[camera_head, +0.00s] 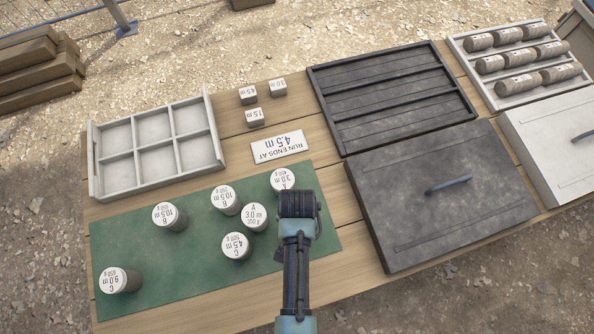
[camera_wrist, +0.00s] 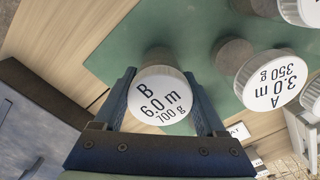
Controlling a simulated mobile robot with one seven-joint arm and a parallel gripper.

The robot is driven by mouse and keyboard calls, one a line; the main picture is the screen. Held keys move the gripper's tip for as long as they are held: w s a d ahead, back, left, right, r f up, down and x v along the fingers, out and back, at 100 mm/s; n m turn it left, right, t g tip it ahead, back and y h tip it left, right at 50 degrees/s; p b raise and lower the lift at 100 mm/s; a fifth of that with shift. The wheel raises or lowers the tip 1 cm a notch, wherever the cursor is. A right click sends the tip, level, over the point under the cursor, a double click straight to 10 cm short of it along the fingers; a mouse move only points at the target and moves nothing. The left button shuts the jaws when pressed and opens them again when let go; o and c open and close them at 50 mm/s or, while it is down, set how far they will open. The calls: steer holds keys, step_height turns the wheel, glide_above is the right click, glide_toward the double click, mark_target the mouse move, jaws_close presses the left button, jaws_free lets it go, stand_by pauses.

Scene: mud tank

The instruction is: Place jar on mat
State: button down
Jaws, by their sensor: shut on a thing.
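My gripper (camera_head: 298,207) is over the right end of the green mat (camera_head: 185,265) in the head view. In the wrist view my gripper (camera_wrist: 162,92) is shut on a round jar (camera_wrist: 163,100) with a white lid reading B, 6.0 m, 700 g. In the head view this jar is hidden under my gripper. The held jar is at the mat's edge in the wrist view; I cannot tell whether it touches.
A white six-compartment tray (camera_head: 93,170) stands empty at the back left. A sign (camera_head: 277,146) reads "RUN ENDS AT 4.5 m", near several small labelled blocks (camera_head: 254,117). A black slatted tray (camera_head: 390,95) and a dark handled box (camera_head: 440,205) are at right. The mat's front middle is free.

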steer(key=shift+f, duration=0.1)
jaws_free()
